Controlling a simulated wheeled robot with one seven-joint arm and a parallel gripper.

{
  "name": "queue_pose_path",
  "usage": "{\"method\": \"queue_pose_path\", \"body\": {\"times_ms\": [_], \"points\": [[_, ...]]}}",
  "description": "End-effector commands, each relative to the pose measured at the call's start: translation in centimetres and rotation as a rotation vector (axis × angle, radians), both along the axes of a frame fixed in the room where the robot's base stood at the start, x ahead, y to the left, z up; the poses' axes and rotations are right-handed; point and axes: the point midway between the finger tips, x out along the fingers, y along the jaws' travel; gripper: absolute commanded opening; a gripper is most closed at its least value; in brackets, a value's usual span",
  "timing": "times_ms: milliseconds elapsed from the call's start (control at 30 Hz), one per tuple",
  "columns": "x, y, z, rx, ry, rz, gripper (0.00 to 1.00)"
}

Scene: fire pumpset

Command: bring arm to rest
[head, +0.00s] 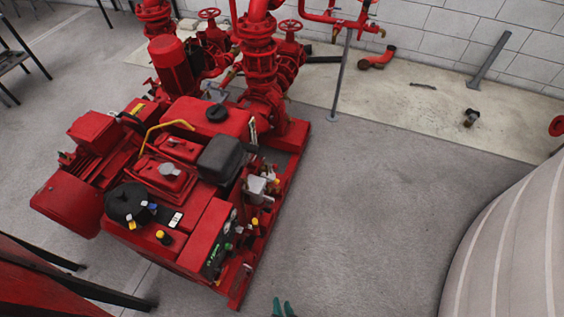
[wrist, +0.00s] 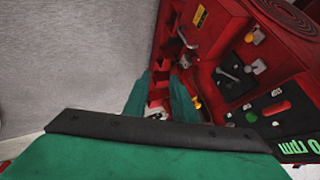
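My gripper (head: 283,308) shows at the bottom edge of the head view as two green fingertips, just to the right of the red pumpset's (head: 205,222) near corner. In the wrist view my gripper (wrist: 160,82) has two green fingers with a gap between them, and it looks open and empty. Red parts of the pumpset show behind and between the fingers. The pumpset's control panel (wrist: 266,108) with knobs and a green display is to their right. I cannot tell whether the fingers touch the pumpset. Most of my arm is out of view.
The grey floor (head: 375,190) right of the pumpset is clear. A large pale rounded object (head: 515,250) fills the lower right. A thin grey post (head: 340,80) stands near the pipes. A red pipe elbow (head: 377,60) lies by the wall. Dark-legged furniture (head: 20,60) is at left.

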Motion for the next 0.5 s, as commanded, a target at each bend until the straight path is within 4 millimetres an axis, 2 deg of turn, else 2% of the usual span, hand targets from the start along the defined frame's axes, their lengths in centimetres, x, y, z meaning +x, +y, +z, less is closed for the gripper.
{"method": "queue_pose_path", "body": {"times_ms": [33,167,233,400,500], "points": [[-1.0,-0.3,1.8,-0.056,-0.035,0.002,0.24],[-2.3,-1.4,7.3,-0.195,-0.154,0.007,0.24],[-2.8,-1.7,10.8,-0.260,-0.226,0.015,0.24],[-3.6,-1.5,20.2,-0.396,-0.417,0.053,0.24],[-3.8,-1.0,25.2,-0.447,-0.517,0.077,0.24]]}}
